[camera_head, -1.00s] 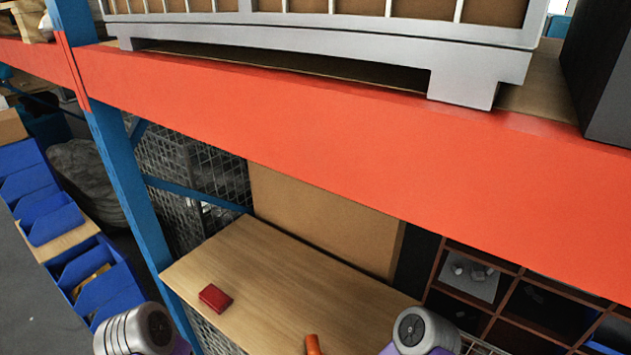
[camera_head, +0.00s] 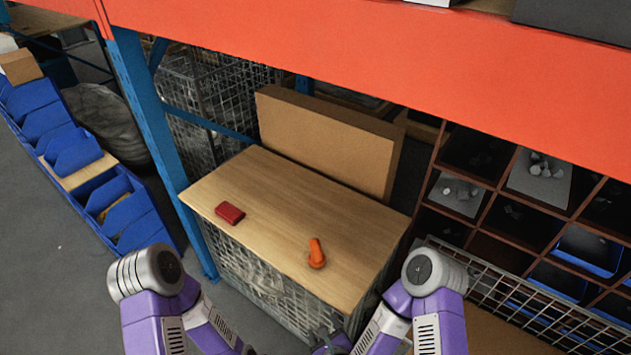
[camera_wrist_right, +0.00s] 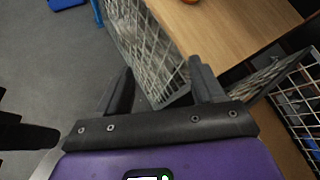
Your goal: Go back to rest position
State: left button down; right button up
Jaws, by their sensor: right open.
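My right gripper (camera_head: 330,340) is at the bottom of the head view, in front of the wooden-topped wire-sided table. In the right wrist view my right gripper (camera_wrist_right: 160,77) has its two dark fingers spread apart with nothing between them. My left arm bends down to the bottom edge of the head view. Its gripper is largely out of that frame, and dark finger-like parts at the left edge of the right wrist view seem to belong to it. Both arms are folded low, close to my body and apart from the table.
The wooden table (camera_head: 285,210) holds a red box (camera_head: 230,213) and an orange object (camera_head: 316,254). A blue post (camera_head: 150,130) and an orange-red beam (camera_head: 300,50) frame it. Blue bins (camera_head: 125,215) stand left, compartment shelves (camera_head: 480,200) right. Grey floor is clear at left.

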jog(key=s+d+f+n+g, duration=0.3)
jog(key=s+f+n+g, duration=0.1)
jog(key=n, duration=0.8)
jog(key=s+d+f+n+g+y, duration=0.1)
jog(key=s+d+f+n+g, duration=0.2)
jog(key=n, duration=1)
jog(key=s+d+g, duration=0.1)
jog(key=s+g, duration=0.2)
jog(key=s, duration=0.1)
jog(key=shift+s+d+f+n+g, duration=0.15)
jog(key=shift+s+f+n+g, duration=0.15)
jog(key=shift+f, duration=0.1)
